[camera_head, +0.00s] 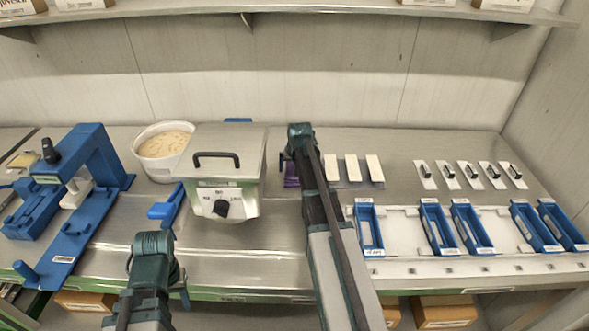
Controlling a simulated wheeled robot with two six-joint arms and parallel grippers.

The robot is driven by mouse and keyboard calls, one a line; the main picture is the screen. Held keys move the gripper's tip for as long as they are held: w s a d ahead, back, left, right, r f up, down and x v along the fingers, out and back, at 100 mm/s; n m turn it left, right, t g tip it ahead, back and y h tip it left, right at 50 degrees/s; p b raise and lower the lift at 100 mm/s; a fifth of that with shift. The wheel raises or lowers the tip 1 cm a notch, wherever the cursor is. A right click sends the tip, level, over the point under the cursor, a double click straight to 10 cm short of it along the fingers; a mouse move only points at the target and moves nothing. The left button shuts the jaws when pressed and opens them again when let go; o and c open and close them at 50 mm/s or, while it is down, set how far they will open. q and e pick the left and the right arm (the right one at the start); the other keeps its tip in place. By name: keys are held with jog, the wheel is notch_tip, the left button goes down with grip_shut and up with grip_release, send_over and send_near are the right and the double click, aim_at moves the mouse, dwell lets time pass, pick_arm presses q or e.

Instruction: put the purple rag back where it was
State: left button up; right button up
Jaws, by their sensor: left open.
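A blue press stand (90,180) is at left. Pale bars (352,168), small tagged pieces (447,170) and blue trays (368,228) on a white board are at right.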

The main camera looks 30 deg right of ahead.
jog(key=shift+r, duration=0.2)
jog(key=p+v, duration=1.1)
jog(key=v, duration=0.1)
dwell(0.5)
